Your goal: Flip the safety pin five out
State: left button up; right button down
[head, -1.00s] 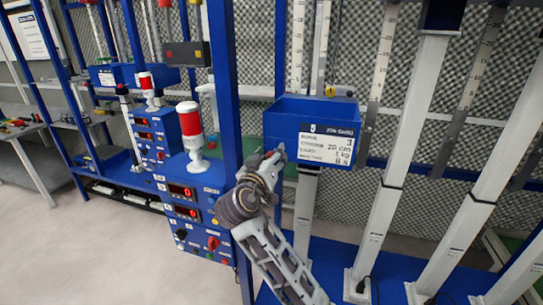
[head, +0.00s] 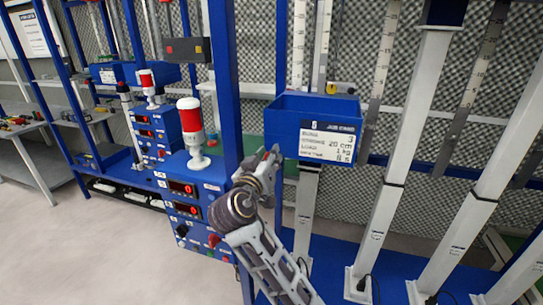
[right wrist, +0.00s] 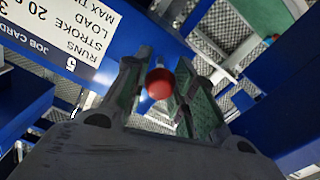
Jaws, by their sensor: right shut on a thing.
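My right gripper (head: 274,153) is at the left side of the blue bin (head: 320,108) in the head view. The bin carries a white job card (head: 327,146) marked 5. In the right wrist view, a red ball knob (right wrist: 160,83) sits between the two fingers of my right gripper (right wrist: 168,88), which is shut on it. The knob looks like the head of the safety pin; the rest of the pin is hidden. In the head view the gripper and arm cover the knob. My left gripper is not in view.
A blue upright post (head: 226,80) stands just left of the gripper. Left of it is a blue control box (head: 190,205) with red displays and a red and white signal lamp (head: 190,125). Slanted white columns (head: 405,150) stand to the right. Open floor lies at lower left.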

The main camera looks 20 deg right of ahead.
jog(key=shift+s+a, duration=0.3)
jog(key=c, duration=1.6)
grip_release()
jog(key=shift+f, duration=0.1)
jog(key=o, duration=0.5)
jog(key=shift+s+a, duration=0.1)
jog(key=shift+s, duration=0.05)
jog(key=shift+c, duration=0.2)
jog(key=shift+r, duration=5.1)
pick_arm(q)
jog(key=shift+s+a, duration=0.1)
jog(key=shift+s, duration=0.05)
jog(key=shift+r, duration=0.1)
pick_arm(e)
jog(key=shift+r, duration=0.1)
